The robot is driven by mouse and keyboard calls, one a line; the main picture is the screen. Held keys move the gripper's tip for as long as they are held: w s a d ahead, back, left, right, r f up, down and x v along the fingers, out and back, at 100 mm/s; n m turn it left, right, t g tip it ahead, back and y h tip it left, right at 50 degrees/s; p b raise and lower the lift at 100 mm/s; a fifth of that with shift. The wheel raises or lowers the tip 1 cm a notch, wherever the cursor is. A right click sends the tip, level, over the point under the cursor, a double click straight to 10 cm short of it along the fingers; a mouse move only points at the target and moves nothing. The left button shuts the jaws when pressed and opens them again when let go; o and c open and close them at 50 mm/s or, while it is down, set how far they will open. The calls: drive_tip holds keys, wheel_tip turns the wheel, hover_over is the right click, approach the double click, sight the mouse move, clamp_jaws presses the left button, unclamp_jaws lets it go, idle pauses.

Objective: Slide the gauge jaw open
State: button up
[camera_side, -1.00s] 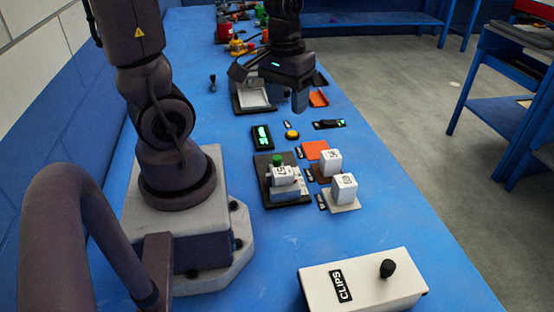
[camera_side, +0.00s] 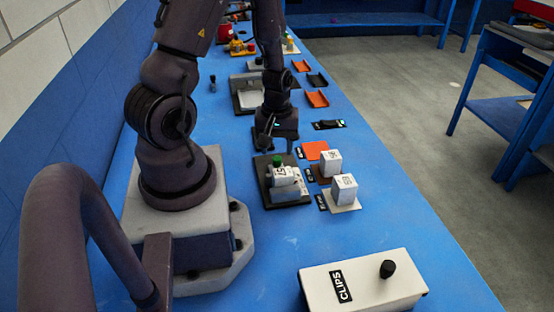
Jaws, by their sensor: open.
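A small grey and white device with a green knob (camera_side: 277,160), which looks like the gauge (camera_side: 287,185), sits on a dark base plate (camera_side: 268,203) in the middle of the bench. Its jaw is too small to make out clearly. My gripper (camera_side: 278,147) points down just behind the device, near the far edge of its base plate. The fingers are apart with nothing visible between them. I cannot tell whether a finger touches the device.
Two white blocks (camera_side: 330,163) (camera_side: 344,188) stand right of the gauge, near an orange pad (camera_side: 315,150). A white CLIPS box (camera_side: 364,286) is at the front. A grey tray (camera_side: 246,98) lies behind my gripper.

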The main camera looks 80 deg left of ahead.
sight(277, 157)
drive_tip(key=shift+f, duration=2.3)
drive_tip(key=shift+a, duration=0.1)
clamp_jaws()
